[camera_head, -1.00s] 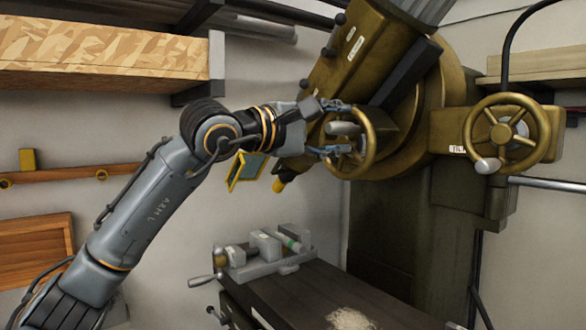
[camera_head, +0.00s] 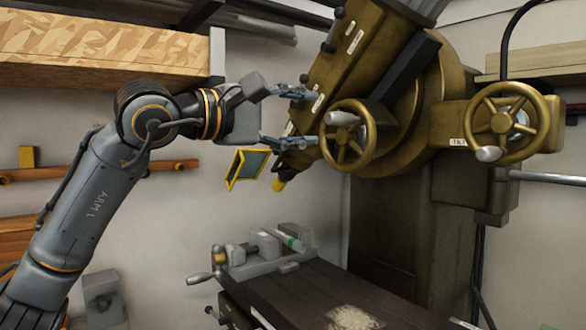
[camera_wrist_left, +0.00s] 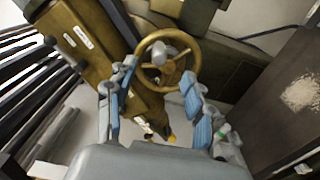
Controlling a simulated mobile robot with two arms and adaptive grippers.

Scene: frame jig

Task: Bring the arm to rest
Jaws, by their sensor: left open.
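My left arm (camera_head: 75,215) comes in from the left in the head view. Its gripper (camera_head: 302,118) is open and empty, its two fingers well apart, pointing right toward the brass machine. A brass handwheel (camera_head: 347,138) with a grey knob is just beyond the fingertips, apart from them. In the left wrist view the open gripper (camera_wrist_left: 152,105) shows blue finger pads on both sides, with the handwheel (camera_wrist_left: 167,67) ahead between and above them. My right gripper is not in view.
The large brass machine (camera_head: 358,45) with a second handwheel (camera_head: 505,123) fills the right. A yellow-framed panel (camera_head: 246,168) hangs below the gripper. A vise (camera_head: 262,255) stands on a dark bench (camera_head: 315,300) with pale shavings (camera_head: 352,318). A shelf (camera_head: 100,50) is at upper left.

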